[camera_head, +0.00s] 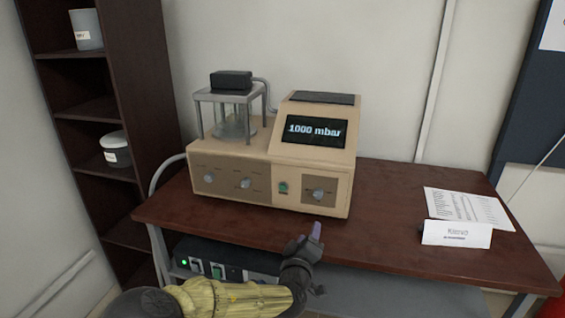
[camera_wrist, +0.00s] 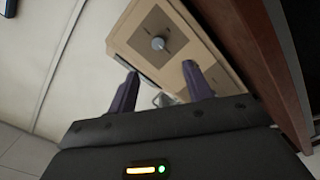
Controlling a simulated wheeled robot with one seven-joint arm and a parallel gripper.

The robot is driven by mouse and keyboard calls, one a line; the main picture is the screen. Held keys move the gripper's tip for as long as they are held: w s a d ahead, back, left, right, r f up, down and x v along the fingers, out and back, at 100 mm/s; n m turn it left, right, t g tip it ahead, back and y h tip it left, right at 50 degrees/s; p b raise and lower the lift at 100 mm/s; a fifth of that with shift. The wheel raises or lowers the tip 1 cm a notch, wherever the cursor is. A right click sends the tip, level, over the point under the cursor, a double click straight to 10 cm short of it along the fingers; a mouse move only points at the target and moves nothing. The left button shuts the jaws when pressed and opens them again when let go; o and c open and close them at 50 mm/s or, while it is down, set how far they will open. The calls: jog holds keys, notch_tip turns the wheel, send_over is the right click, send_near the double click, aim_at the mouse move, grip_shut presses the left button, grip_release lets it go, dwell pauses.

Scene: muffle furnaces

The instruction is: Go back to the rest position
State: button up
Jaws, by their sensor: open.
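My gripper (camera_head: 314,240) is in front of the table's front edge, below the right part of a beige instrument (camera_head: 240,165). In the wrist view my gripper (camera_wrist: 158,92) shows two purple fingers spread apart with nothing between them. The instrument also shows beyond the fingers in the wrist view (camera_wrist: 185,45), with a grey knob on its panel. In the head view its display reads 1000 mbar, and its front has several knobs and a green button. My gripper appears apart from the instrument.
The instrument stands on a dark red-brown table (camera_head: 385,225). A printed sheet (camera_head: 467,207) and a white name card (camera_head: 456,234) lie at the table's right. A black power box (camera_head: 225,262) with a green light sits below. A dark shelf (camera_head: 140,100) holds jars at the left.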

jog(key=s+d+f+m+g+y, duration=0.1)
jog(key=s+d+f+m+g, duration=0.55)
jog(key=s+f+g, duration=0.35)
jog(key=s+a+r+g+y, duration=0.1)
jog(key=s+r+g+y, duration=0.5)
jog(key=s, duration=0.7)
notch_tip(320, 180, up, 14)
jog(key=t+h+p, duration=0.1)
jog(key=t+p, duration=0.1)
jog(key=p, duration=1)
jog(key=shift+s+a+m+p, duration=0.2)
jog(key=shift+s+m+p, duration=0.15)
jog(key=shift+m+p, duration=0.1)
jog(key=shift+f, duration=0.1)
jog(key=shift+c, duration=0.4)
